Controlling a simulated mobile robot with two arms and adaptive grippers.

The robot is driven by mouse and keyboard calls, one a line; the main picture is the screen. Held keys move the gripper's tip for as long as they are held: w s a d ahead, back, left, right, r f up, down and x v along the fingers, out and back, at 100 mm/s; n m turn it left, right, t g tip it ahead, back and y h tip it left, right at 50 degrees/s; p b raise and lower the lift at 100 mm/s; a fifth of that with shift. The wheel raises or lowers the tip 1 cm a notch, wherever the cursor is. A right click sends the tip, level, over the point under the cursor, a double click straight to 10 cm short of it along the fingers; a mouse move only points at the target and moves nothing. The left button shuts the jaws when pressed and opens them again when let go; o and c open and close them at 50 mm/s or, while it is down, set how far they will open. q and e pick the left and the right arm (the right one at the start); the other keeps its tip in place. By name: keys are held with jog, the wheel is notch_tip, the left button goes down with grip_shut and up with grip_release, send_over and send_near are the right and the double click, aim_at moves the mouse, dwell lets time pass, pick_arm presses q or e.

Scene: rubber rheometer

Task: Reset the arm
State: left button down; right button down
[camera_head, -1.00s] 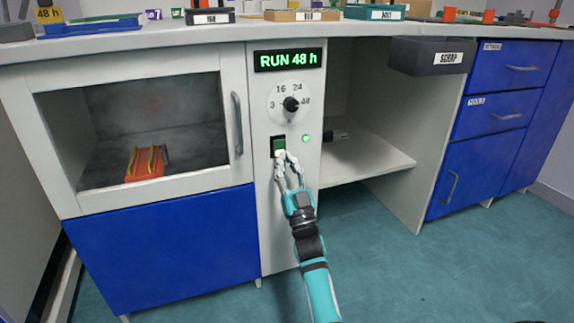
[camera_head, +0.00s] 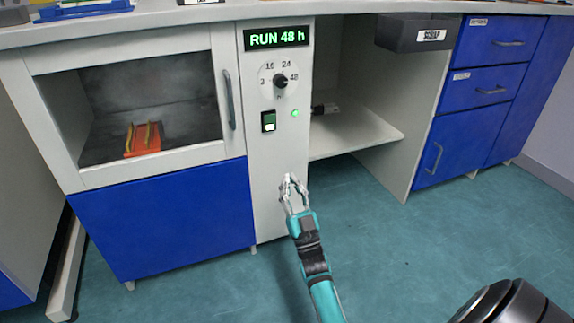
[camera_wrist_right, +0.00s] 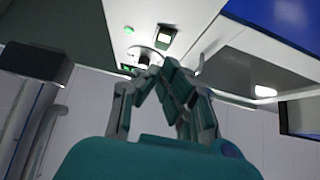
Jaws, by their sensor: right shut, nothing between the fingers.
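My right gripper (camera_head: 289,181) is shut and empty. In the head view it is in front of the white control panel (camera_head: 270,190), below the rocker switch (camera_head: 268,121) and apart from it. The right wrist view shows the fingers (camera_wrist_right: 158,68) pinched together. The panel's display (camera_head: 277,38) reads RUN 48 h in green. The dial (camera_head: 279,81) and a lit green lamp (camera_head: 295,113) sit below it. My left gripper does not show.
An orange rack (camera_head: 143,140) stands behind the closed glass door with its handle (camera_head: 229,98). An open shelf (camera_head: 355,132) is right of the panel. A dark SCRAP bin (camera_head: 410,34) hangs under the counter. Blue drawers (camera_head: 485,92) are further right. The teal floor (camera_head: 370,245) in front is clear.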

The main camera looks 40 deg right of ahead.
jog(key=shift+s+f, duration=0.15)
jog(key=shift+f, duration=0.05)
jog(key=shift+a+r, duration=0.1)
dwell(0.4)
